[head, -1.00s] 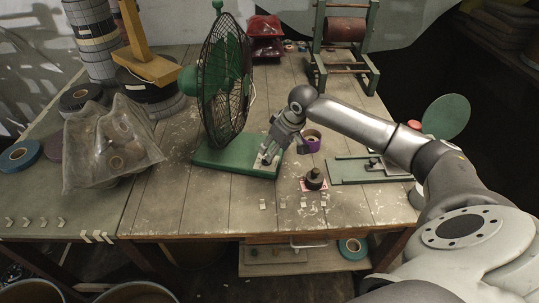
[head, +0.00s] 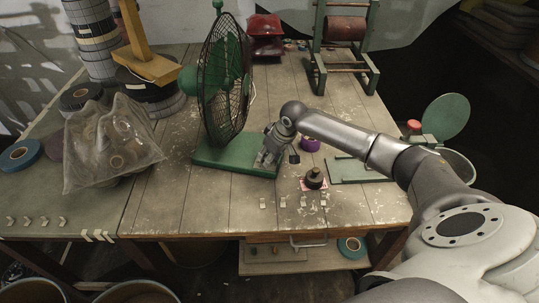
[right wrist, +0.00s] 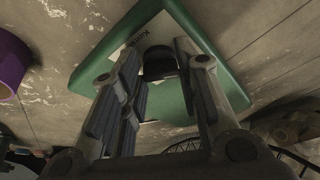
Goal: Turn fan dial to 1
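The green fan (head: 222,85) with a dark wire cage stands on its green base (head: 215,156) near the table's middle. In the right wrist view a black dial (right wrist: 158,64) sits on the light label plate of the green base (right wrist: 185,22). My right gripper (head: 267,160) is down at the right end of the base, hiding the dial in the head view. In the right wrist view its fingers (right wrist: 156,58) stand on either side of the dial, apart, with a small gap on the left. The dial's setting cannot be read. My left gripper is not in view.
A purple tape roll (head: 310,144) sits close to my right wrist, also in the right wrist view (right wrist: 12,62). A black knobbed piece (head: 314,178) lies in front. A plastic bag of rolls (head: 105,145) is at the left. A green winding stand (head: 320,75) is behind.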

